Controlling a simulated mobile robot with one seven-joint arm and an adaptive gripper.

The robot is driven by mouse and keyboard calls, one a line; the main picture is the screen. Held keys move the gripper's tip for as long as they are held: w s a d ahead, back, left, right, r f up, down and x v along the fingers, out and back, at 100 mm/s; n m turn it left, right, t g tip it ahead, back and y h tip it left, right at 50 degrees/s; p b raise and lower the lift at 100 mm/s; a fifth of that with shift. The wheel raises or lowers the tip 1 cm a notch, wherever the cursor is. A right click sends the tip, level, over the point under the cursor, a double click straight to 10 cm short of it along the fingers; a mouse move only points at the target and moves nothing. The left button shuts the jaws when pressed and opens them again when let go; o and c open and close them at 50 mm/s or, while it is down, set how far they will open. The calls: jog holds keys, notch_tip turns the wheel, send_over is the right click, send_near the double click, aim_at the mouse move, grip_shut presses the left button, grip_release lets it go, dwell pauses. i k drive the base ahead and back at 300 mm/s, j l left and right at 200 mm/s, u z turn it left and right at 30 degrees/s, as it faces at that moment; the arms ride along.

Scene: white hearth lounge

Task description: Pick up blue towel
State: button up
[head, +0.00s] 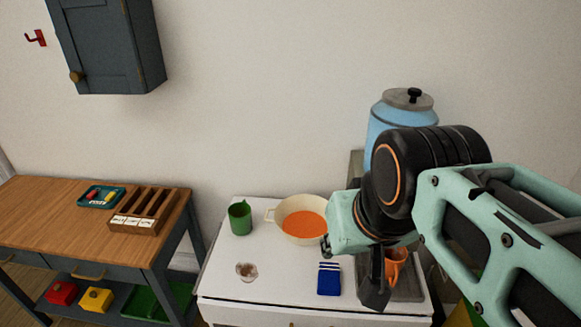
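The blue towel (329,284) is a small folded dark blue cloth with white stripes along its far end. It lies flat near the front of the white cabinet top (285,275). My gripper (350,272) shows in the head view above and just right of the towel, pointing downward. Its dark fingers are spread apart and nothing shows between them. The towel looks clear of the fingers, but the height of the gripper above it is hard to judge.
Behind the towel stand a cream pan (280,214) with orange contents and a green jug (240,218). A small glass dish (246,271) is to the left.

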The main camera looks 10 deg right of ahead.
aim_at(329, 274)
jog(key=j+z, duration=0.35)
jog(key=i+j+z, duration=0.1)
jog(key=j+z, duration=0.55)
